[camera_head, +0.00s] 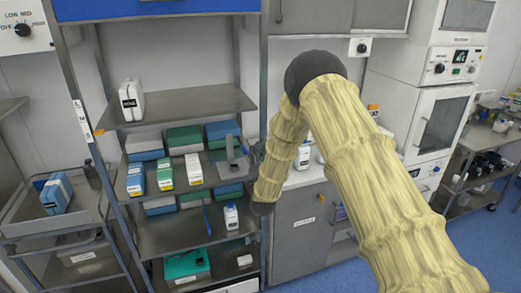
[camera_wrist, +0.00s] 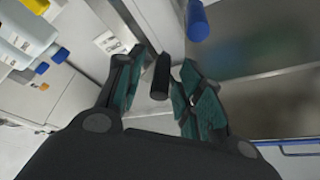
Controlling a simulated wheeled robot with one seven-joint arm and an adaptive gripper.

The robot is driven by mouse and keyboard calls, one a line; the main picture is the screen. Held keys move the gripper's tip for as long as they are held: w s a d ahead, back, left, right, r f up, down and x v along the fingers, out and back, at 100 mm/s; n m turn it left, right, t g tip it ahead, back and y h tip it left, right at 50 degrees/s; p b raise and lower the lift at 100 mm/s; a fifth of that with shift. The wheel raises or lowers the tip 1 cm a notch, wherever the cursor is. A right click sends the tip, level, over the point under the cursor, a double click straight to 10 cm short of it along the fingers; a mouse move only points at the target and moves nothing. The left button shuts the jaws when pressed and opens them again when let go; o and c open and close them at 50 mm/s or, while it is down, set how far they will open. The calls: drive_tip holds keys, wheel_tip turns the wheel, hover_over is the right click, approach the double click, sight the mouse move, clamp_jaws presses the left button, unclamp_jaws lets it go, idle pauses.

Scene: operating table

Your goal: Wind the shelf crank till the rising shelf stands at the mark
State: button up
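The rack's upper shelf (camera_head: 205,103) carries a white bottle pair at its left and is probably the rising shelf. A white lettered strip (camera_head: 82,118) is on the rack's left post. Gaps show on both sides of the handle. In the head view my arm hides most of the gripper and crank at the rack's right post.
Lower shelves hold several boxes (camera_head: 194,168) and a small white bottle (camera_head: 231,216). A cart (camera_head: 60,228) stands at the left. A counter cabinet (camera_head: 300,232) adjoins the rack's right side. A blue cylindrical end (camera_wrist: 197,20) shows near the fingers in the wrist view.

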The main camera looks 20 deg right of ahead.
drive_tip(key=shift+w+r, duration=0.1)
drive_tip(key=shift+w, duration=0.2)
drive_tip(key=shift+c, duration=0.4)
drive_tip(key=shift+d, duration=0.15)
clamp_jaws()
drive_tip(key=shift+f+n+b, duration=0.35)
drive_tip(key=shift+n+b, duration=0.15)
drive_tip(key=shift+b, duration=0.35)
drive_tip(key=shift+d+f+n+t+y+b, duration=0.3)
drive_tip(key=shift+d+n+y+b, duration=0.3)
drive_tip(key=shift+n+y+b, duration=1.45)
drive_tip(key=shift+d+f+n+t+y+b, duration=0.15)
drive_tip(key=shift+d+f+n+y+b, duration=0.4)
drive_tip(key=shift+n+b, duration=2.6)
drive_tip(key=shift+d+f+n+t+y+b, duration=0.1)
drive_tip(key=shift+d+n+t+y+b, duration=0.35)
drive_tip(key=shift+n+y+b, duration=2.05)
drive_tip(key=shift+d+r+n+g+h+p, duration=0.1)
drive_tip(key=shift+d+n+g+h+p, duration=0.15)
drive_tip(key=shift+n+h, duration=0.5)
